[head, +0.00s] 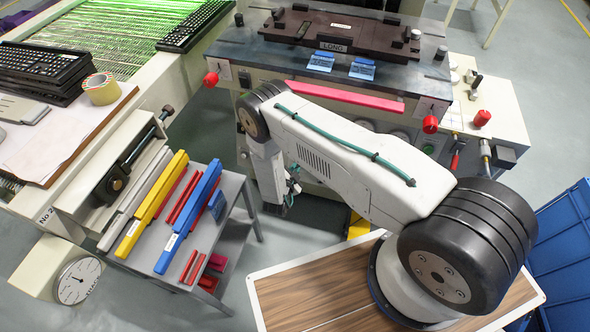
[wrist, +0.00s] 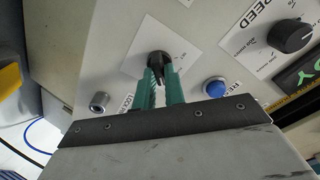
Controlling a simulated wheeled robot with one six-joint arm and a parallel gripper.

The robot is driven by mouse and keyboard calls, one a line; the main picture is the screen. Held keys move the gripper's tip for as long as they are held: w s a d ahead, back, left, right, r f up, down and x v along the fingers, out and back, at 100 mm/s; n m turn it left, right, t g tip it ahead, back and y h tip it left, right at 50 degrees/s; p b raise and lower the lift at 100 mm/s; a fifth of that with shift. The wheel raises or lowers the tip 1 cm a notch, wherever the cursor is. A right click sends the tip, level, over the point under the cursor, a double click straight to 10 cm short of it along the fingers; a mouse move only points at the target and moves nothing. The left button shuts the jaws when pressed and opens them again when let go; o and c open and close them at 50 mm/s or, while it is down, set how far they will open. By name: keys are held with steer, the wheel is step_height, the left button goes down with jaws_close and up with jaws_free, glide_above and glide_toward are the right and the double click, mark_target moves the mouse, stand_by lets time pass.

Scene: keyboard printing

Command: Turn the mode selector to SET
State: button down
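In the wrist view a black selector knob (wrist: 159,63) sits on a pale square plate on the machine's front panel. The plate's lettering is too small or hidden to read. My gripper (wrist: 160,76) has two green fingers that reach up to the knob, their tips at its near side with a dark part of it between them. I cannot tell whether they press on it. The fingers hide the lower part of the knob. In the head view my forearm hangs down before the machine, and the selector is not visible there.
On the panel, a lock cylinder (wrist: 99,101) is left of my fingers, and a blue button (wrist: 215,87) and the black SPEED knob (wrist: 290,36) are to the right. In the head view a small grey table (head: 150,262) with coloured bars stands left of my arm.

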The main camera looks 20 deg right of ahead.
stand_by(0.4)
steer(key=shift+a+n+t+y, duration=0.15)
steer(key=shift+n+y, duration=0.1)
steer(key=shift+n, duration=4.35)
steer(key=shift+d+n+t+y, duration=0.15)
steer(key=shift+n+y, duration=0.1)
steer(key=shift+n, duration=4.35)
steer(key=shift+a, duration=0.1)
steer(key=shift+f, duration=0.1)
steer(key=c, duration=1.5)
jaws_free()
steer(key=shift+o, duration=0.2)
steer(key=v, duration=0.8)
